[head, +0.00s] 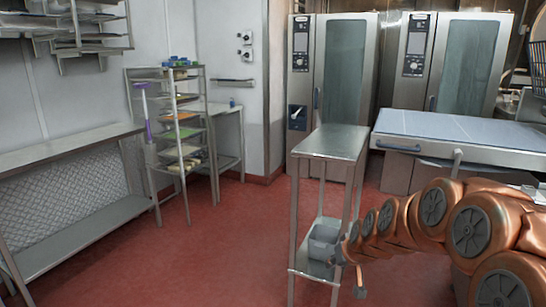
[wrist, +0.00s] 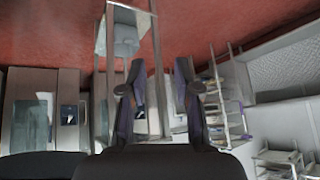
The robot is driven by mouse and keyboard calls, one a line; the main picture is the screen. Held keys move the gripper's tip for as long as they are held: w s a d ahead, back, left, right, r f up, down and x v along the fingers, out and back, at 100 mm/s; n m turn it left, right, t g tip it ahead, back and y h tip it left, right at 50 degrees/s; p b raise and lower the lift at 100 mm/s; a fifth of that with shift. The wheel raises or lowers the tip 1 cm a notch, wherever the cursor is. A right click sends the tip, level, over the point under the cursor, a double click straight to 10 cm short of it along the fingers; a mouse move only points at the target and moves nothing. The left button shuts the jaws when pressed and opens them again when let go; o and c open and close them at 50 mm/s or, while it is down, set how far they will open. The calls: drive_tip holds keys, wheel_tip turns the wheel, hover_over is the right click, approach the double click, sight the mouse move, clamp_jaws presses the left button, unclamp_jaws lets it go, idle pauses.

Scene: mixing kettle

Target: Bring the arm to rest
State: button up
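My copper-coloured arm (head: 435,220) reaches in from the right of the head view, low over the floor. Its end, my gripper (head: 355,272), hangs beside the right legs of a narrow steel table and is small and partly hidden there. In the wrist view my gripper (wrist: 159,72) shows two dark fingers spread apart, with nothing held between them. The wrist picture is upside down, with the red floor at the top.
The narrow steel table (head: 333,142) has a grey bin (head: 324,240) on its lower shelf, close to my gripper. A blue-grey topped unit (head: 465,130) stands behind my arm. Steel ovens (head: 345,70) line the back. Red floor (head: 235,235) is clear at centre left.

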drive_tip(key=s+r+m+g+h, duration=0.15)
drive_tip(key=s+g, duration=0.75)
drive_tip(key=s, duration=3.4)
wheel_tip(320, 180, up, 14)
drive_tip(key=p, duration=1.3)
drive_tip(key=shift+d+r, duration=0.2)
drive_tip(key=shift+r, duration=0.05)
drive_tip(key=shift+w, duration=0.1)
